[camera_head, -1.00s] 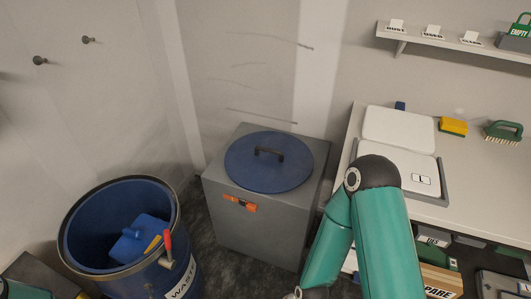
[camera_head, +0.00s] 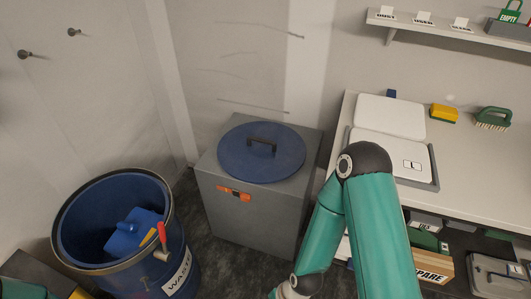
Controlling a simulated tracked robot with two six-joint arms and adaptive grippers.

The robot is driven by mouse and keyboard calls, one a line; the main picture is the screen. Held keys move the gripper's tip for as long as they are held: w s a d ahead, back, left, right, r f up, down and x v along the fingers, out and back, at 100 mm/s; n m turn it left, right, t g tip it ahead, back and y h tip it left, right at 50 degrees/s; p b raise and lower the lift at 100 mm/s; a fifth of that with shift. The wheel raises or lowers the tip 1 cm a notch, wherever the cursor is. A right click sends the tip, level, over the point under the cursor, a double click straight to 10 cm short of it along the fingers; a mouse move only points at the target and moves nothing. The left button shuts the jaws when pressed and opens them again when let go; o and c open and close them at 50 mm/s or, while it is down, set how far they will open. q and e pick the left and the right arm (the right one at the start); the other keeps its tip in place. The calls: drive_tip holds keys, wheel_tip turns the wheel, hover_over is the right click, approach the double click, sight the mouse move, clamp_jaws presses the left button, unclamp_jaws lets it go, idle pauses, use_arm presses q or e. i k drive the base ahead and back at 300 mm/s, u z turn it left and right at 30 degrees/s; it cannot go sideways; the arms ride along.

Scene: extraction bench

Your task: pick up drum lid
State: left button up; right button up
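The drum lid (camera_head: 240,158) is a round blue disc with a dark bar handle (camera_head: 262,146) on top. It lies flat on a grey cabinet (camera_head: 250,215) in the middle of the view. The open blue waste drum (camera_head: 172,235) stands to the left of the cabinet, with a blue object (camera_head: 132,232) inside it. My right arm, teal, comes up from the bottom and bends down in front of the cabinet's right side, apart from the lid. Its gripper is below the frame. My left gripper is not visible.
A white bench (camera_head: 468,165) on the right holds a white-lidded tray (camera_head: 385,150), a yellow sponge (camera_head: 443,114) and a green brush (camera_head: 493,117). A wall shelf (camera_head: 450,30) is at the upper right. Dark floor (camera_head: 220,262) shows between drum and cabinet.

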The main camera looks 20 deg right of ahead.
sight(262, 152)
drive_tip(key=z, duration=0.3)
drive_tip(key=i, duration=0.2)
drive_tip(key=u, duration=2.9)
drive_tip(key=k, duration=1.35)
drive_tip(key=u, duration=1.75)
drive_tip(key=i, duration=0.1)
drive_tip(key=z, duration=3.4)
drive_tip(key=i, duration=0.75)
drive_tip(key=u, duration=0.05)
